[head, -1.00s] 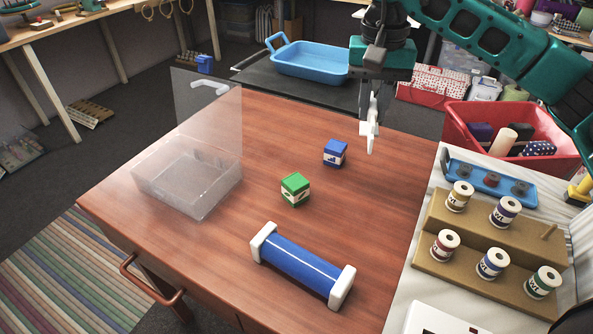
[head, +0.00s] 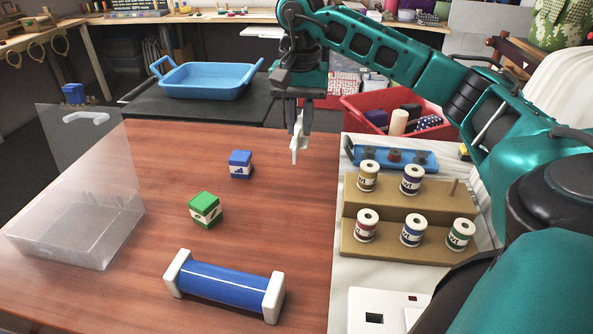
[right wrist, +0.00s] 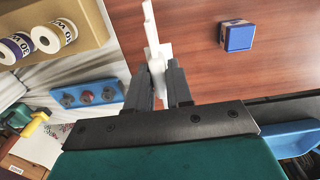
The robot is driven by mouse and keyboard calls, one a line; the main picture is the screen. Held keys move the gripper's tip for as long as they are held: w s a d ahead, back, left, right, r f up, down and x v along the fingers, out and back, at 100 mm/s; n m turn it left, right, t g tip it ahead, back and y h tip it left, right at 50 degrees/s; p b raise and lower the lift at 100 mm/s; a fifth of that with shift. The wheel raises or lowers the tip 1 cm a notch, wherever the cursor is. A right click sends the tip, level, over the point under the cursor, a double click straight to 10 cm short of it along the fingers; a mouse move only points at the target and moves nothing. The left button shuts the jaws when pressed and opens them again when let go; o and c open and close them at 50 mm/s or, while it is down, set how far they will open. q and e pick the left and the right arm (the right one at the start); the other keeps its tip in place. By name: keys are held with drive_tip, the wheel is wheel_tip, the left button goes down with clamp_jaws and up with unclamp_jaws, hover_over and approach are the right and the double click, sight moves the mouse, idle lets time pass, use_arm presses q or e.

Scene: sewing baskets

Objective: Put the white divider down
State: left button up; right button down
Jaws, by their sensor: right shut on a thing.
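The white divider (head: 296,142) is held by my right gripper (head: 299,124), above the back right part of the wooden table (head: 285,220). It hangs down below the fingertips in the head view. In the right wrist view the white divider (right wrist: 152,38) sticks out from between the two fingers of the right gripper (right wrist: 168,80), which are shut on it. Part of it is hidden between the fingers. My left gripper is not in view.
A blue cube (head: 241,164), a green cube (head: 205,210) and a blue roller with white ends (head: 225,284) stand on the table. A clear open-lidded box (head: 75,235) is at left. A spool rack (head: 400,243) is at right. Bare tabletop lies below the divider.

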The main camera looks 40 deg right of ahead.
sight(299, 147)
wheel_tip(299, 147, down, 5)
drive_tip(key=shift+f+b, duration=0.15)
drive_tip(key=shift+b, duration=0.3)
drive_tip(key=shift+f, duration=0.45)
wheel_tip(299, 147, down, 4)
drive_tip(key=shift+r+b, duration=0.25)
drive_tip(key=shift+b, duration=0.35)
drive_tip(key=shift+f, duration=0.2)
drive_tip(key=shift+r, duration=0.1)
drive_tip(key=shift+f, duration=0.25)
drive_tip(key=c, duration=1)
unclamp_jaws()
drive_tip(key=shift+r, duration=0.1)
